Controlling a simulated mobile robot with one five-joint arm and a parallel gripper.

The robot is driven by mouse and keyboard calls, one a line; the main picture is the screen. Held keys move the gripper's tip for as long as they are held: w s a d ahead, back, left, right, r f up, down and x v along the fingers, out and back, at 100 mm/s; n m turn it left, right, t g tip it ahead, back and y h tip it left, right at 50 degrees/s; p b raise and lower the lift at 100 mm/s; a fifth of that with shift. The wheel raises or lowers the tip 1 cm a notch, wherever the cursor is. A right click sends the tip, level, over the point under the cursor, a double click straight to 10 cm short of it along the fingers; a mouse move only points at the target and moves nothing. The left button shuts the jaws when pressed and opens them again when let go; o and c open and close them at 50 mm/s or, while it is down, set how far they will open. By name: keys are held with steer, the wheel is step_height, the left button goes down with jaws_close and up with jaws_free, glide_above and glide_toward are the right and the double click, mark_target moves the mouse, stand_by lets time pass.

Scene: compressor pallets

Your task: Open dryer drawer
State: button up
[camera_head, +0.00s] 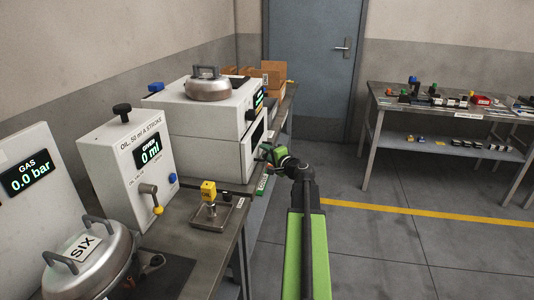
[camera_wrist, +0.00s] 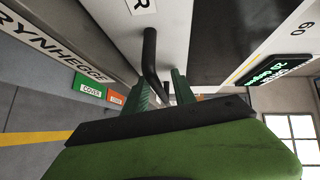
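The dryer (camera_head: 200,143) is a white box unit on the left bench, with a lidded metal pot on top. Its front faces right, towards my gripper (camera_head: 268,154), which is close to that front. In the wrist view a white front panel (camera_wrist: 115,22) carries a black bar handle (camera_wrist: 150,55). My gripper's two green fingers (camera_wrist: 163,90) point at the handle, one on each side of its near end. The fingers stand apart, and I see no clear contact with the bar. The fingertips are partly foreshortened. The drawer's edges are hard to make out.
A lit green display (camera_wrist: 275,66) is on the unit's front. The bench edge bears a green COVER label (camera_wrist: 90,88) and an orange label (camera_wrist: 116,99). A white oil dispenser (camera_head: 130,170) stands nearer on the bench. The floor (camera_head: 390,250) to the right is clear.

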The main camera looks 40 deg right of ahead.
steer(key=shift+s+d, duration=0.2)
jaws_close()
steer(key=shift+s, duration=0.1)
steer(key=shift+d, duration=0.15)
stand_by(0.7)
